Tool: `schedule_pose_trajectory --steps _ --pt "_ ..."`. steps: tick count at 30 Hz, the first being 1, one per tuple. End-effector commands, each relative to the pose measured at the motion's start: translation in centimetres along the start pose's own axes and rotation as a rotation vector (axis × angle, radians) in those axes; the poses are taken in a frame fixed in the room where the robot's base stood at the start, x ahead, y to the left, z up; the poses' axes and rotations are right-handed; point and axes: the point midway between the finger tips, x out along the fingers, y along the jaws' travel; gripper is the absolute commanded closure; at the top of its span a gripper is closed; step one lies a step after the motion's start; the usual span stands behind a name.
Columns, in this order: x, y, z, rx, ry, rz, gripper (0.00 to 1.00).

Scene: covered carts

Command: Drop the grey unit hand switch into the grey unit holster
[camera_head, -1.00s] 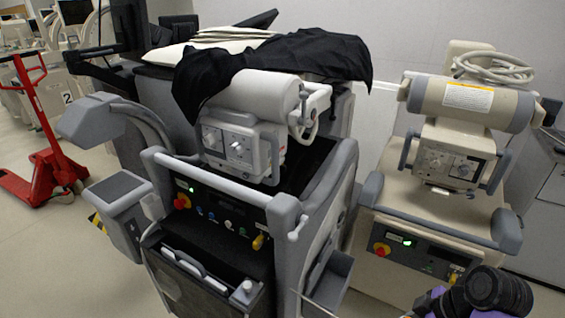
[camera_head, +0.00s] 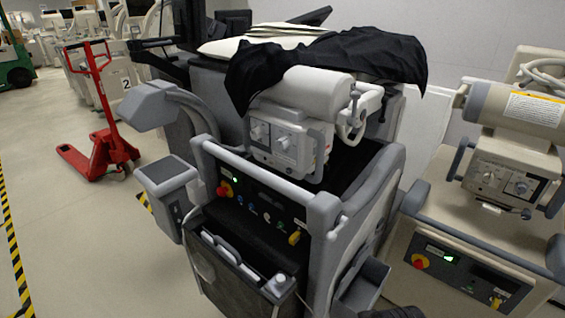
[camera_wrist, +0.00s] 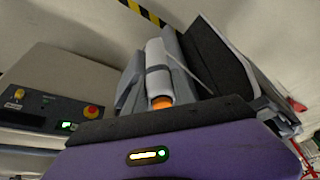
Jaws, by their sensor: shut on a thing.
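The grey unit (camera_head: 290,130) is the covered cart in the middle of the head view. A small open grey pocket (camera_head: 368,283) on its lower right side looks like the holster. In the wrist view, my gripper (camera_wrist: 159,68) is shut on the hand switch (camera_wrist: 158,84), a pale cylinder with a grey band and an orange end. A grey-walled pocket with a dark inside (camera_wrist: 222,62) shows close on the right of the switch; whether they touch cannot be told. In the head view only a dark piece of my arm shows at the bottom edge.
A beige unit (camera_head: 460,240) stands close on the right, leaving a narrow gap beside the grey unit. Its panel (camera_wrist: 45,103) shows left in the wrist view. A red pallet jack (camera_head: 100,140) stands at left. Open floor (camera_head: 90,235) lies front left, with striped tape.

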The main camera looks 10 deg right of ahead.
Motion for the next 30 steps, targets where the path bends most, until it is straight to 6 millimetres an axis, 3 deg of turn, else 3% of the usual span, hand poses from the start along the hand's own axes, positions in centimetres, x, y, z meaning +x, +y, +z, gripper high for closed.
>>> schedule_pose_trajectory --steps 3,6,18,20,27,30 --pt "0.4 -2.9 1.2 -0.061 -0.002 -0.026 1.0" --pt "0.6 -4.1 1.8 -0.089 -0.001 -0.037 1.0" --pt "0.9 -4.5 2.2 -0.099 -0.002 -0.042 1.0" --pt "1.9 -4.5 2.8 -0.099 -0.005 -0.042 1.0" --pt "8.8 -4.3 7.8 -0.1 -0.01 -0.042 1.0" --pt "10.8 -4.2 9.6 -0.1 -0.006 -0.042 1.0"
